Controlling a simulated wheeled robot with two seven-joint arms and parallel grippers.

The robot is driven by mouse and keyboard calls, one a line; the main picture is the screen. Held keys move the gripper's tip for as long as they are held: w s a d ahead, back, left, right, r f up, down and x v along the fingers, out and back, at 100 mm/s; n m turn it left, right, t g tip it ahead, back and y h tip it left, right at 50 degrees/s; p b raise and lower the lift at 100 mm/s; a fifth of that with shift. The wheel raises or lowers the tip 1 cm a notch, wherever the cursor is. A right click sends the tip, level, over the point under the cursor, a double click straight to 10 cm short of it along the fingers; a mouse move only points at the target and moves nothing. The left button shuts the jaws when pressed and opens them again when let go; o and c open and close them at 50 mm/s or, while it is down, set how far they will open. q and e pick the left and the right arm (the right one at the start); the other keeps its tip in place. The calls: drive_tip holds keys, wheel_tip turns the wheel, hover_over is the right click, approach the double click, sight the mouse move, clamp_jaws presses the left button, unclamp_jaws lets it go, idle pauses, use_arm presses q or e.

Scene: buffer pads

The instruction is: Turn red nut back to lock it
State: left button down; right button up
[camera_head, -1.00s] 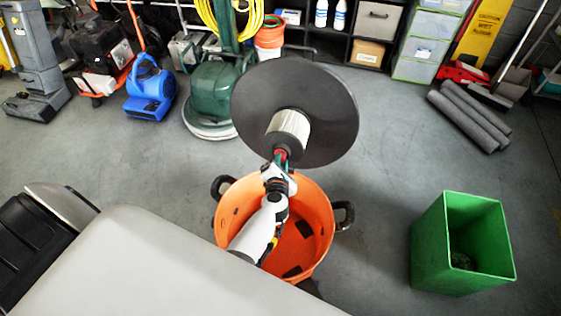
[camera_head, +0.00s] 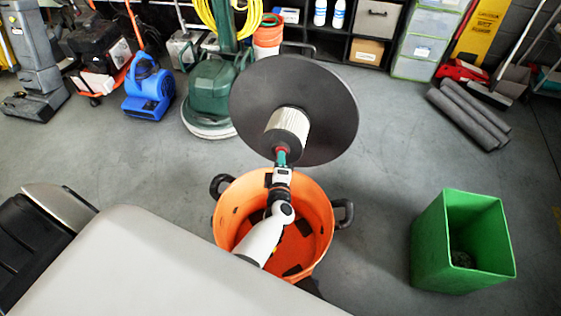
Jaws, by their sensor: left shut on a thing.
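A large dark round buffer pad (camera_head: 325,105) is tilted up in front of me, above an orange tub. A white ribbed cylinder (camera_head: 289,127) stands out from its middle. A small patch of red, the red nut (camera_head: 281,150), shows at the near end of the cylinder. My left gripper (camera_head: 281,157), with teal showing at its fingers, is shut on the red nut. The fingers hide most of the nut. My white left arm reaches up to it across the tub. My right gripper is not in view.
The orange tub (camera_head: 322,215) with black handles stands under the pad and arm. A green bin (camera_head: 432,245) with something dark inside stands at right. A green floor machine (camera_head: 208,100) and a blue blower (camera_head: 148,92) stand behind. Grey floor is clear between.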

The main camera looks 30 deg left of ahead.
use_arm(q)
drive_tip(key=shift+f+m, duration=0.1)
drive_tip(key=shift+m, duration=0.9)
drive_tip(key=c, duration=1.3)
unclamp_jaws()
drive_tip(key=shift+o, duration=0.2)
drive_tip(key=shift+s, duration=0.15)
drive_tip(key=f+p+v, duration=0.1)
drive_tip(key=p+v, duration=0.1)
drive_tip(key=v, duration=0.5)
drive_tip(key=shift+s+r, duration=0.15)
drive_tip(key=shift+r, duration=0.3)
drive_tip(key=shift+d, duration=0.1)
